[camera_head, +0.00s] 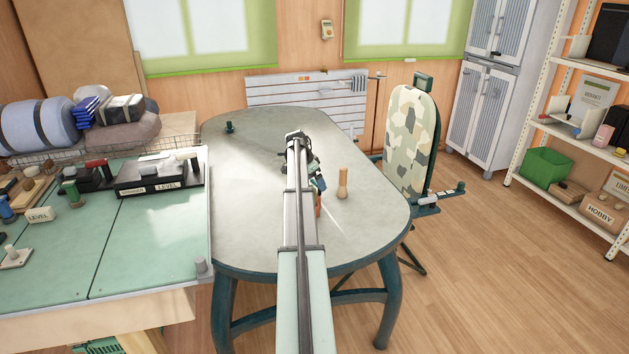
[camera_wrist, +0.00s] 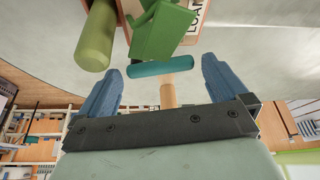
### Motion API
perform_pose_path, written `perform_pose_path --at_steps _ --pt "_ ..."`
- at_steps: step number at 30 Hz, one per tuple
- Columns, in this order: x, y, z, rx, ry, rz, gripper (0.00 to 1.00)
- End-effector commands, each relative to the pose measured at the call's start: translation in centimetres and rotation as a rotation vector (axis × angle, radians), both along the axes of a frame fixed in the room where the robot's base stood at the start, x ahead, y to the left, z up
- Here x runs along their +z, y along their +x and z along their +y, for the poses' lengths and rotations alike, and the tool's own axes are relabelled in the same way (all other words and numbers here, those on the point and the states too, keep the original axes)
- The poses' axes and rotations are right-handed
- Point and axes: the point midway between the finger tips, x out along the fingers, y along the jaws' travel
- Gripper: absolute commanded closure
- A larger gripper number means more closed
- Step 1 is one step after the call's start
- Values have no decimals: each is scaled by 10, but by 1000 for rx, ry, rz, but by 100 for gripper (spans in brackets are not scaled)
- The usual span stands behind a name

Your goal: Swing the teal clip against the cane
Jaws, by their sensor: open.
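In the wrist view a short teal bar (camera_wrist: 160,67), which looks like the teal clip, lies crosswise beyond my fingertips, against a green block (camera_wrist: 165,35). My gripper (camera_wrist: 163,82) is open, with its two blue fingers apart and no object clamped between them. A thick olive-green rod (camera_wrist: 95,35) stands left of the block. I cannot tell for sure which thing is the cane. A tan wooden piece (camera_wrist: 168,94) shows past the gap between the fingers. In the head view my gripper (camera_head: 319,184) is low over the grey table, largely hidden by my arm.
A wooden peg (camera_head: 342,184) stands on the grey table (camera_head: 255,200) just right of my gripper. A small teal piece (camera_head: 229,127) sits at the far left. The table's left half is mostly clear.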

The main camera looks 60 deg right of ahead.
Motion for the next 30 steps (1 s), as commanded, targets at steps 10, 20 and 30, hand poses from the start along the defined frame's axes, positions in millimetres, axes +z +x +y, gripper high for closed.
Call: perform_pose_path --at_steps 10,20,30 --pt "0 0 0 0 0 0 12" --pt "0 0 0 0 0 0 43" --pt "0 0 2 37 0 0 48"
